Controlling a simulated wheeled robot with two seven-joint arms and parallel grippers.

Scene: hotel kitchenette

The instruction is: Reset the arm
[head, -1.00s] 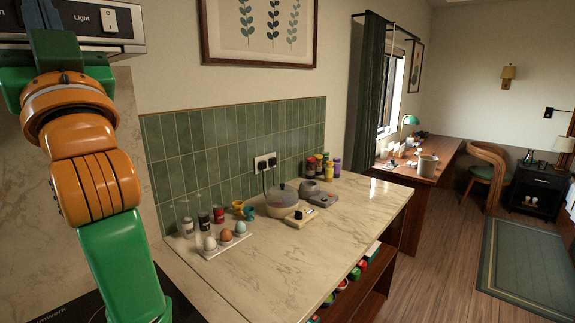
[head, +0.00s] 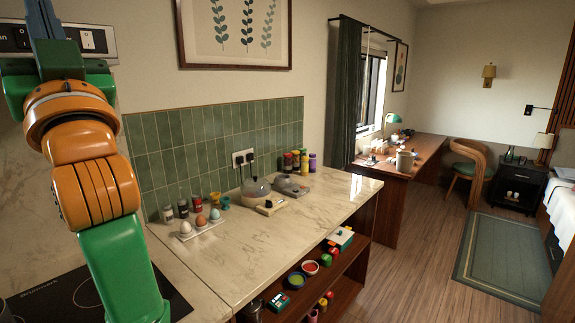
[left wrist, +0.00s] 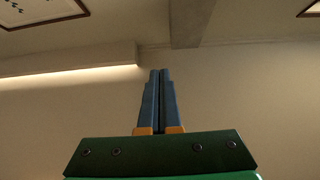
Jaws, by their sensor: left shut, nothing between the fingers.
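My left arm rises along the left edge of the head view, in green and orange. My left gripper (head: 45,28) points upward in front of the range hood panel at the top left. In the left wrist view its two blue fingers (left wrist: 160,100) are pressed together with nothing between them. My right gripper is not in view.
A marble counter (head: 290,226) holds an egg tray (head: 197,230), a pot (head: 256,188) and several jars. A hob (head: 62,297) lies at the lower left. The hood panel (head: 92,40) is close to my left gripper.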

